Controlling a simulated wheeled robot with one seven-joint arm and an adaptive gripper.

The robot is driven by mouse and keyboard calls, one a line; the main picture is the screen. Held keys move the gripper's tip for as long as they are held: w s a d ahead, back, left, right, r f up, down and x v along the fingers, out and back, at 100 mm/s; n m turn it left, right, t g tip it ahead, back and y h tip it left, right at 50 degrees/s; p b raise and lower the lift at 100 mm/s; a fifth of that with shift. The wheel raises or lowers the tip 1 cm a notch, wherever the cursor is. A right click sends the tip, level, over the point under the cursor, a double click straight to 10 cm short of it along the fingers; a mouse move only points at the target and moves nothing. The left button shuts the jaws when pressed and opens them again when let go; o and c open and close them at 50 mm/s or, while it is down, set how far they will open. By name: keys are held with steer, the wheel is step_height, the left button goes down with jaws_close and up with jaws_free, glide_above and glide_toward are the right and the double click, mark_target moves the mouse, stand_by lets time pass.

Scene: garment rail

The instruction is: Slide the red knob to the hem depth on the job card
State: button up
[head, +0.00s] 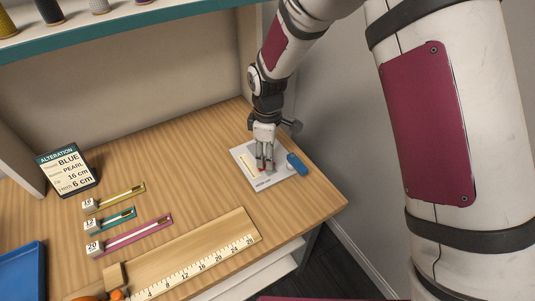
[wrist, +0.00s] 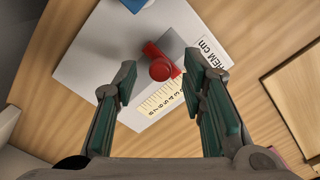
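The job card (head: 68,170) stands upright at the left of the bench and reads "Hem 6 cm", with BLUE, PEARL and 16 cm above. The hem gauge (head: 276,184) is a pale plate near the bench's right end. In the wrist view, its red knob (wrist: 161,68) sits beside a cream number scale (wrist: 163,98) and a "HEM cm" label (wrist: 212,58). The knob's exact reading is unclear. My gripper (wrist: 160,95) is open above the plate, one finger on each side of the scale, with the knob beyond the gap and apparently untouched. In the head view, my gripper (head: 264,167) partly hides the gauge.
A blue piece (head: 297,164) lies at the plate's right edge. A wooden ruler board (head: 210,245) lies at the front, with an orange item (head: 118,295) near its left end. Numbered zipper strips (head: 125,235) and a blue tray (head: 22,270) are left. Bare bench separates them from the gauge.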

steer(key=shift+f, duration=0.2)
jaws_close()
steer(key=shift+w, duration=0.1)
steer(key=w+a+b, duration=0.2)
steer(key=w, duration=0.1)
steer(key=shift+a+f, duration=0.1)
steer(key=shift+f, duration=0.05)
steer(key=shift+w+a+b, duration=0.3)
steer(key=shift+w, duration=0.2)
